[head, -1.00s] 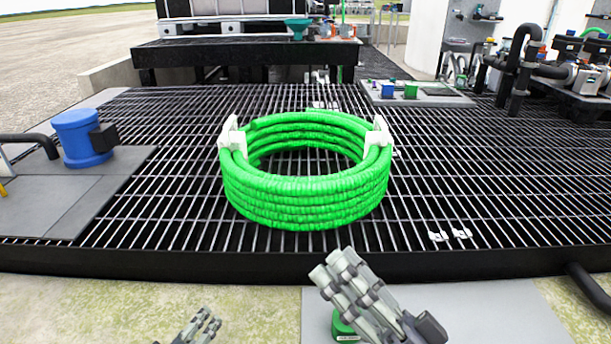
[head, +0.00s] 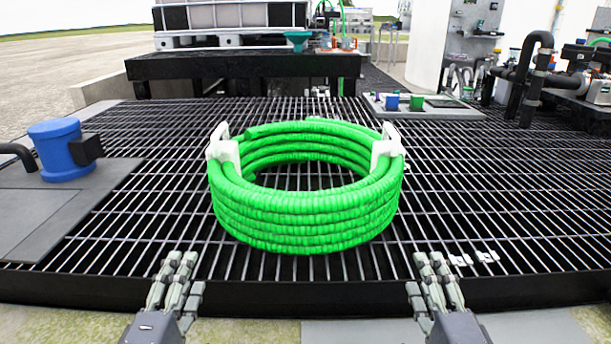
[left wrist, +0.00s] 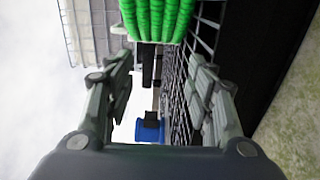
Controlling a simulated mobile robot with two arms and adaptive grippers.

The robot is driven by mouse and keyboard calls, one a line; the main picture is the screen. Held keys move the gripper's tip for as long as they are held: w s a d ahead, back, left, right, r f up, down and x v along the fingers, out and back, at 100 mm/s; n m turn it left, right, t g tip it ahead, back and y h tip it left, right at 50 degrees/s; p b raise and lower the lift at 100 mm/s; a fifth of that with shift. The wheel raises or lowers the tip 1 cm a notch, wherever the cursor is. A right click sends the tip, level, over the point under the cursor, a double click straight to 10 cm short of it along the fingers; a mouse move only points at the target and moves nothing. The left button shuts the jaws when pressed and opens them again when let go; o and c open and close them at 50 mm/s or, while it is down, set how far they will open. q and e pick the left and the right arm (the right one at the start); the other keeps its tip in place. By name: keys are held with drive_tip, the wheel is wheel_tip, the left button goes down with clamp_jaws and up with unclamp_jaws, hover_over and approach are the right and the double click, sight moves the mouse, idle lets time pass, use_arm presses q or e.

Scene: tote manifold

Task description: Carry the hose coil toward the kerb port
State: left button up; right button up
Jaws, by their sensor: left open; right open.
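The green hose coil (head: 305,215) lies flat on the black grating, with a white clip or handle on its left side (head: 224,150) and another on its right side (head: 387,146). Its ribbed side also shows at the top of the left wrist view (left wrist: 155,18). My left gripper (head: 178,268) is open and empty at the grating's front edge, in front and left of the coil. My right gripper (head: 432,268) is open and empty, in front and right of the coil. Neither touches the coil. I cannot tell which fitting is the kerb port.
A blue capped fitting (head: 62,150) stands on a grey plate at the left. A black bench (head: 250,68) with a caged tank is behind the coil. A panel with small blue and green blocks (head: 417,102) lies at the back right. Pipework (head: 535,75) stands at the far right.

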use_arm(q)
approach(224, 215)
drive_tip(key=w, duration=0.1)
drive_tip(key=w+a, duration=0.1)
drive_tip(key=w, duration=0.1)
drive_tip(key=w+a, duration=0.1)
drive_tip(key=shift+w+a+r, duration=0.2)
drive_tip(key=shift+w+a, duration=0.05)
drive_tip(key=shift+w, duration=0.1)
use_arm(e)
approach(387, 214)
drive_tip(key=w, duration=0.1)
drive_tip(key=w+d, duration=0.1)
drive_tip(key=w, duration=0.1)
drive_tip(key=w+d, duration=0.1)
drive_tip(key=w, duration=0.1)
drive_tip(key=shift+d, duration=0.25)
use_arm(q)
drive_tip(key=shift+s+d+f, duration=0.1)
drive_tip(key=shift+d, duration=0.35)
use_arm(e)
drive_tip(key=shift+s+a, duration=0.2)
drive_tip(key=shift+a, duration=0.3)
use_arm(q)
drive_tip(key=shift+d, duration=0.35)
use_arm(e)
drive_tip(key=shift+a, duration=0.25)
